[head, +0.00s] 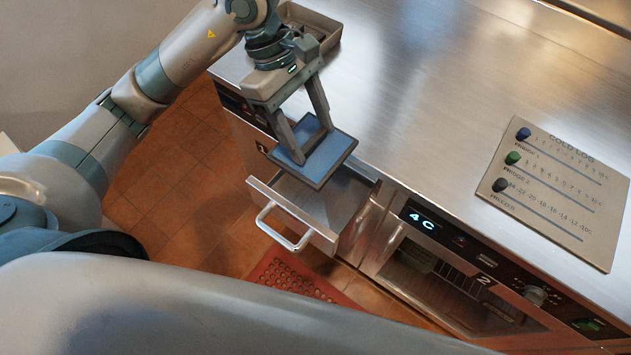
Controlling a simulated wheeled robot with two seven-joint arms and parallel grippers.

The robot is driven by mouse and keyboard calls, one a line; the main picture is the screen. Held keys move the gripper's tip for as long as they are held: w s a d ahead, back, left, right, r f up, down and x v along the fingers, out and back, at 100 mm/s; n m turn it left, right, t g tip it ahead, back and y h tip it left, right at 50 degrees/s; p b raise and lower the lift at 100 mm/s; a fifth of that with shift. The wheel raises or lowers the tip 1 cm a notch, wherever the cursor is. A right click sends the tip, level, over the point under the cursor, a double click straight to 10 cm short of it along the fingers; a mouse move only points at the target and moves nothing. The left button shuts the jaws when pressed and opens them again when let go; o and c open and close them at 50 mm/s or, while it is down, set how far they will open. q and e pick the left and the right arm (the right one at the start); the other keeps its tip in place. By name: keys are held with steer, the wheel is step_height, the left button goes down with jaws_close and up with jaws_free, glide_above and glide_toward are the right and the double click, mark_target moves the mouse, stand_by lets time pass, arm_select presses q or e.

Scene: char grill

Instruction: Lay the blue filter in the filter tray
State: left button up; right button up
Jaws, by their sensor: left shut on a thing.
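The blue filter (325,163) is a flat blue square panel with a darker rim. My left gripper (310,140) is shut on it and holds it tilted above an open drawer. The open drawer (315,209), which looks like the filter tray, is pulled out from the front of the steel counter and has a bar handle (281,232). The filter hides part of the drawer's inside, and the visible part looks empty. The filter appears apart from the drawer. My right gripper is not in view.
The steel counter top (420,110) is mostly clear. A metal pan (312,22) sits at its back left corner. A cold log board (555,190) with coloured knobs lies at the right. A fridge display reading 4C (421,220) is on the front. A red mat (290,278) lies on the tiled floor.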

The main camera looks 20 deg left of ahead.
arm_select(q)
step_height(320, 180, down, 13)
steer(key=p, duration=0.4)
steer(key=shift+f, duration=0.2)
steer(key=shift+f+p, duration=0.6)
steer(key=shift+f, duration=1.35)
